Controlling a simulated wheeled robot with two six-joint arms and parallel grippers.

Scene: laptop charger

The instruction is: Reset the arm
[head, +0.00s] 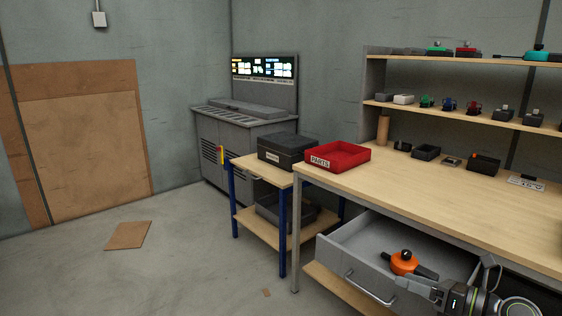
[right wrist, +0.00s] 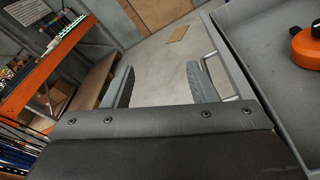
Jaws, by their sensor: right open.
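My right gripper (head: 415,279) is at the lower right of the head view, over the open drawer. In the right wrist view its two fingers (right wrist: 161,78) are spread with nothing between them, and floor shows through the gap. The grey drawer (head: 349,245) is pulled out below the workbench. An orange and black object (head: 402,260) lies in it, close to the gripper and partly covered by it. It also shows at the right edge of the right wrist view (right wrist: 306,47). My left gripper is not in view.
The workbench (head: 400,190) holds a red parts tray (head: 338,157) and small dark boxes. A side table with blue legs bears a dark case (head: 287,149). The drawer handle (right wrist: 226,98) shows beside the right finger. The floor at left is mostly clear.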

